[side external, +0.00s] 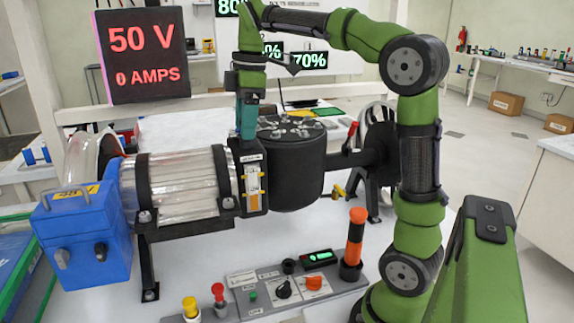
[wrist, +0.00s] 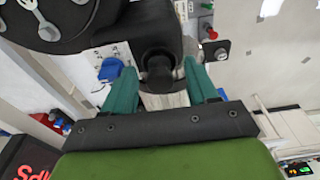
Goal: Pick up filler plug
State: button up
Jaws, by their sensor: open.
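A dark, round-topped part (wrist: 158,72), which looks like the filler plug, sits between my gripper's fingers in the wrist view. It stands on the black housing. My gripper (wrist: 160,78) has its two teal fingers apart, one on each side of this part. I cannot tell whether either finger touches it. In the side view my gripper (side external: 247,135) points down at the top of the black block (side external: 253,185) with the sight gauge. The plug cannot be made out there; the fingers seem to hide it.
A black drum (side external: 285,165) with a studded lid stands just right of my gripper. A clear ribbed cylinder (side external: 180,182) lies to the left, with a blue box (side external: 85,240) at its end. A control panel (side external: 285,288) and an orange-black post (side external: 355,240) stand in front.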

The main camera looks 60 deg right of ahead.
grip_shut()
jog(key=shift+r, duration=0.1)
